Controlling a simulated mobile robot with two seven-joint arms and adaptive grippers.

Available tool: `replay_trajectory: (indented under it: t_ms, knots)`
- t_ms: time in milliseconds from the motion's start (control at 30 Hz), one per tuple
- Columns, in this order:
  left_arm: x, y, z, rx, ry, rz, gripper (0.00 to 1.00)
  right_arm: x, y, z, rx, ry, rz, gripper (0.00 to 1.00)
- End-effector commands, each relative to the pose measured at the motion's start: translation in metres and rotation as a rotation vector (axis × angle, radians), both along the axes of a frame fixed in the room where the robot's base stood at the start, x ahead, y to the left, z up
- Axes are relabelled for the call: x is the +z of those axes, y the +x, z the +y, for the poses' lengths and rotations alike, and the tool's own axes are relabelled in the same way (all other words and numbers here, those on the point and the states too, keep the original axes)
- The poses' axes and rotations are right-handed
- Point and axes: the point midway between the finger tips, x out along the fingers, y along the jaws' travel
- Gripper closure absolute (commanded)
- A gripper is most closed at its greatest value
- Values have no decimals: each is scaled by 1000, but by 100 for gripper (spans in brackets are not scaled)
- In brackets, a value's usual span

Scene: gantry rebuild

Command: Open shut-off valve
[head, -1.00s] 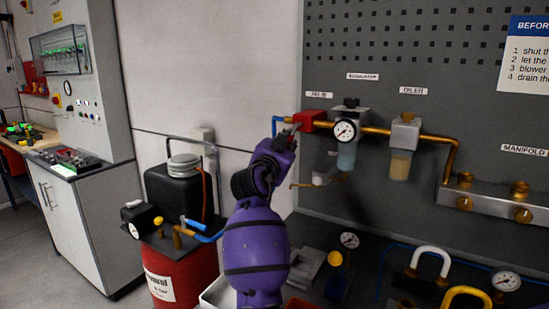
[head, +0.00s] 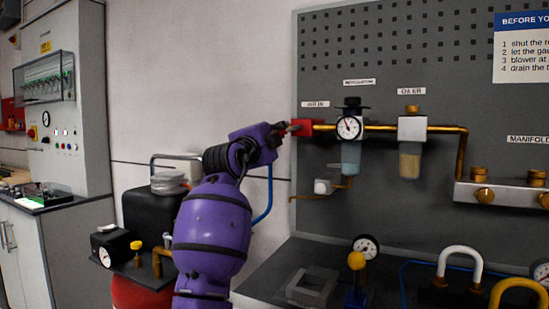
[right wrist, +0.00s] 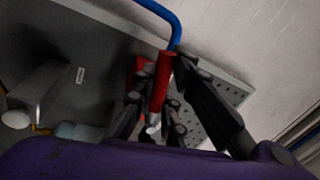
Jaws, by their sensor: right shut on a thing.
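The shut-off valve (head: 301,128) is a small red body at the left end of the brass pipe, on the edge of the grey pegboard. My right gripper (head: 284,130) reaches it from the left, at the end of my purple arm. In the right wrist view, a red lever (right wrist: 163,75) lies between the dark fingers of my right gripper (right wrist: 163,95), which are shut on it. Part of the valve body (right wrist: 141,70) shows behind the fingers. In the head view the fingers and arm hide the lever, so its angle is unclear there. My left gripper is not in view.
Right of the valve hang a regulator with a gauge (head: 348,127) and an oiler (head: 411,130), then a manifold (head: 510,197). A blue hose (head: 268,200) runs below the valve. A bench (head: 260,286) with fittings stands below.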

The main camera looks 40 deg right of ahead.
Motion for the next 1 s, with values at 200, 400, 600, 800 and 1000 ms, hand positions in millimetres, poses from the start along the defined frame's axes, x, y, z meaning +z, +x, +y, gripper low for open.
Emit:
replay_trajectory:
  t_ms: [200, 400, 600, 800, 1000]
  knots:
    - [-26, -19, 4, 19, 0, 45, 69, 4, 2, 0, -1, 59, -135, 100]
    - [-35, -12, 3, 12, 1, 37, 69, 11, 1, 0, -1, 92, -216, 100]
    - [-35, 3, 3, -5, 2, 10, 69, 15, 0, 0, -1, 109, -255, 100]
    - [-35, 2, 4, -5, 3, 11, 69, 17, 0, 0, 0, 113, -265, 100]
    - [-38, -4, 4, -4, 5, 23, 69, 17, 0, 0, 0, 113, -267, 100]
